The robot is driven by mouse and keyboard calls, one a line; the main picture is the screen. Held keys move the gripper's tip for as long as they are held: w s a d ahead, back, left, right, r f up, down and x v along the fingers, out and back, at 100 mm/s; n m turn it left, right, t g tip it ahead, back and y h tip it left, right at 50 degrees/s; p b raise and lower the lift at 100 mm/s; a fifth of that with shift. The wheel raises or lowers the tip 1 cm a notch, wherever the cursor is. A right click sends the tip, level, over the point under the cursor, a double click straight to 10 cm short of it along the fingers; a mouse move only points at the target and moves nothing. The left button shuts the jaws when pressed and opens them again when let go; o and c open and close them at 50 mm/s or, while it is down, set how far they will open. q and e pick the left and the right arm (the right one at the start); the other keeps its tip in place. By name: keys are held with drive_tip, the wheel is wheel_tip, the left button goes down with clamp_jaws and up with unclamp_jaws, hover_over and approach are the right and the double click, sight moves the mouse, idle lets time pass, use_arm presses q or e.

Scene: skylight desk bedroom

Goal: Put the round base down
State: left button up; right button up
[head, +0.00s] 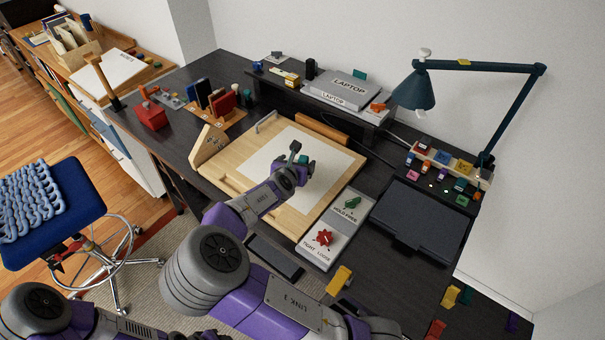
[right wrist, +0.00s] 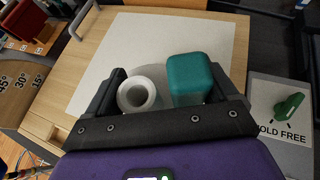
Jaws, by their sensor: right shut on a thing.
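My right gripper (head: 301,165) is over the white sheet on the wooden drawing board (head: 330,199). In the right wrist view its two black fingers (right wrist: 166,92) are on either side of a white round piece (right wrist: 138,94) with a hole, which looks like the round base, and a teal block (right wrist: 188,76) beside it. The gripper is shut on this; whether the white and teal parts are one piece I cannot tell. In the head view only small teal parts show at the fingertips. The gap to the sheet is hard to judge. My left gripper is out of view.
A grey panel with a green knob (head: 351,203) and a red knob (head: 322,238) lies right of the board. A dark flat case (head: 420,222), a blue lamp (head: 416,92) and small coloured blocks stand further right. A wooden angle piece (head: 207,146) stands at the board's left. The sheet is mostly clear.

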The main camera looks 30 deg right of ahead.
drive_tip(key=shift+f, duration=0.75)
drive_tip(key=shift+d+f+b, duration=0.1)
drive_tip(key=shift+f+b, duration=0.25)
drive_tip(key=shift+f, duration=1.75)
drive_tip(key=shift+f, duration=0.1)
drive_tip(key=o, duration=1.1)
drive_tip(key=shift+c, duration=0.2)
drive_tip(key=p+v, duration=0.1)
drive_tip(key=v, duration=1.1)
